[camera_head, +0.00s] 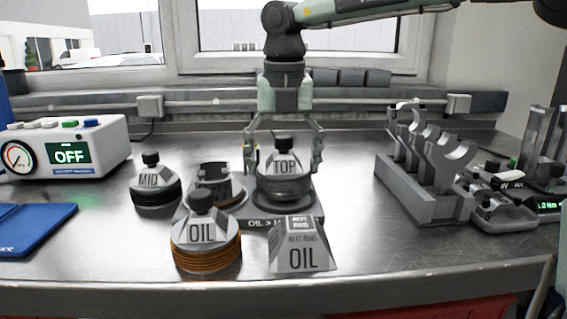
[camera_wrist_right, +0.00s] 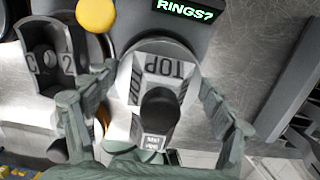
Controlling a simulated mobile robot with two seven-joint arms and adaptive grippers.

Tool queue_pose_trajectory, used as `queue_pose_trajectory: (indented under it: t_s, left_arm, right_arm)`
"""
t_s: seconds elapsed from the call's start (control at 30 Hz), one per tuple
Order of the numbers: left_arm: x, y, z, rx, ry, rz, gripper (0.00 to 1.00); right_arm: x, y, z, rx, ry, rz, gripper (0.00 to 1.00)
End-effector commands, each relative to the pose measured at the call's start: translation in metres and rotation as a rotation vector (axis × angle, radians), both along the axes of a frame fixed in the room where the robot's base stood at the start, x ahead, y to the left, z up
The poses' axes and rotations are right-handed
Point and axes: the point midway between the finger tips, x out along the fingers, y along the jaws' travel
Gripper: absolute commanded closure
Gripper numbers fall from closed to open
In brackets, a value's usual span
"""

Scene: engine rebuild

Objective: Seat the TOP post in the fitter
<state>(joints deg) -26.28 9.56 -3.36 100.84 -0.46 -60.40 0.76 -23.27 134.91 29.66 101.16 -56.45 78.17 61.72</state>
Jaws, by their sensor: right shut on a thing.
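The TOP post (camera_head: 285,168) is a grey block with a black knob above a round dark base. It is upright at the right part of the fitter (camera_head: 285,222), a low dark unit with a lettered front. My right gripper (camera_head: 282,165) comes down from above with one finger on each side of the post, shut on it. In the right wrist view the TOP post (camera_wrist_right: 160,75) lies between the fingers (camera_wrist_right: 155,115), beside the fitter's lit "RINGS?" display (camera_wrist_right: 187,10). I cannot tell whether its base touches the fitter. My left gripper is out of view.
The OIL post (camera_head: 203,235) stands in front with orange rings, the MID post (camera_head: 152,180) at left. A grey OIL sign block (camera_head: 302,246) stands in front of the fitter. A piston (camera_head: 213,182) is behind the OIL post. A slotted rack (camera_head: 425,170) stands at right.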

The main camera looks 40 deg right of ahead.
Motion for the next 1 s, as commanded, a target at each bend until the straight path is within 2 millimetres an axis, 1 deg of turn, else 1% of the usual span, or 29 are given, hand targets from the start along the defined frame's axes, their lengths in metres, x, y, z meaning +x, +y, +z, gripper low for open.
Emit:
queue_pose_trajectory:
  t_s: [0.23, 0.57, 1.0]
  left_arm:
    - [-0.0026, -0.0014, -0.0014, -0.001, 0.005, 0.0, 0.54]
    - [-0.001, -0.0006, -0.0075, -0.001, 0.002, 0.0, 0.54]
    - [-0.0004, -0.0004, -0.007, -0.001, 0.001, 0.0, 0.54]
  right_arm:
    - [0.0004, 0.0001, 0.0004, 0.0, -0.001, 0.0, 0.59]
    - [0.0004, 0.0, -0.0041, 0.0, -0.002, 0.001, 0.59]
    - [0.0004, 0.0001, -0.0036, 0.0, -0.002, 0.0, 0.59]
